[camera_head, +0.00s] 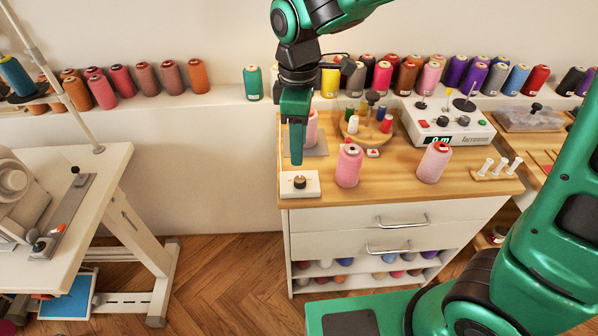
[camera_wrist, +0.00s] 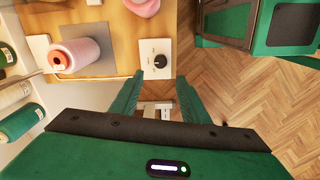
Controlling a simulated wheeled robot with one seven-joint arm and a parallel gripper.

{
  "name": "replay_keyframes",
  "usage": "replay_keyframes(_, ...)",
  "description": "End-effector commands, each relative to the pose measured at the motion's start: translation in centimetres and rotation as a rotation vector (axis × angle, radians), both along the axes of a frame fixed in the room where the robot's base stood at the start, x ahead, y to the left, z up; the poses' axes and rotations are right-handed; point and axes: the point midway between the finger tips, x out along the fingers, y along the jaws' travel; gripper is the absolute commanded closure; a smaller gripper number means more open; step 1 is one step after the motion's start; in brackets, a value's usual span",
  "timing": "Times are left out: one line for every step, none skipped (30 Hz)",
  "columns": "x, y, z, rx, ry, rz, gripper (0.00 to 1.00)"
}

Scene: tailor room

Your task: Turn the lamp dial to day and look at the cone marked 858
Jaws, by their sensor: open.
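The lamp dial, a dark knob on a white plate (camera_head: 288,187), sits at the front left corner of the wooden cabinet top. It also shows in the wrist view (camera_wrist: 158,60). My gripper (camera_head: 297,158) hangs above and just behind the dial, pointing down; in the wrist view its fingers (camera_wrist: 159,82) are apart and empty. Pink cones stand on the top: one at the front middle (camera_head: 349,166), one to the right (camera_head: 434,162), and one on a grey plate (camera_head: 311,128) behind my gripper, which also shows in the wrist view (camera_wrist: 80,52). No number is readable on them.
A white winder box (camera_head: 447,126) and a round wooden spool stand (camera_head: 370,127) are at the back of the top. White pegs (camera_head: 498,167) stand at the right. A wall shelf (camera_head: 220,97) carries many cones. A sewing table (camera_head: 100,158) stands left, with open floor between.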

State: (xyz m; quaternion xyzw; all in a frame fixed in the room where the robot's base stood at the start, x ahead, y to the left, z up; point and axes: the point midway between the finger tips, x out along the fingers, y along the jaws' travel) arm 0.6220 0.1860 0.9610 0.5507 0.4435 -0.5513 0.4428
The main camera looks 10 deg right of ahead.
Motion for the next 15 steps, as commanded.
replay_keyframes(0.0, 0.0, -0.6, -0.002, 0.002, 0.000, 0.58)
replay_keyframes(-0.1, 0.0, -1.0, -0.002, 0.002, -0.001, 0.58)
replay_keyframes(-0.1, -0.1, -1.6, -0.002, 0.002, -0.001, 0.58)
replay_keyframes(-0.1, -0.1, -2.2, -0.003, 0.003, -0.001, 0.58)
replay_keyframes(-0.1, -0.1, -2.7, -0.003, 0.004, -0.001, 0.58)
replay_keyframes(-0.1, -0.1, -3.5, -0.002, 0.004, -0.002, 0.58)
replay_keyframes(-0.1, -0.1, -4.0, -0.002, 0.004, -0.002, 0.58)
replay_keyframes(-0.1, -0.1, -4.5, -0.002, 0.004, -0.003, 0.58)
replay_keyframes(-0.1, -0.1, -5.3, -0.003, 0.004, -0.003, 0.58)
replay_keyframes(-0.1, -0.1, -5.8, -0.002, 0.004, -0.004, 0.58)
replay_keyframes(-0.1, -0.1, -6.3, -0.002, 0.004, -0.004, 0.58)
replay_keyframes(-0.1, -0.1, -6.9, -0.003, 0.003, -0.004, 0.58)
replay_keyframes(-0.1, -0.2, -7.4, -0.003, 0.004, -0.004, 0.58)
replay_keyframes(-0.1, -0.2, -7.8, -0.003, 0.003, -0.005, 0.58)
replay_keyframes(-0.1, -0.1, -8.2, -0.003, 0.003, -0.005, 0.58)
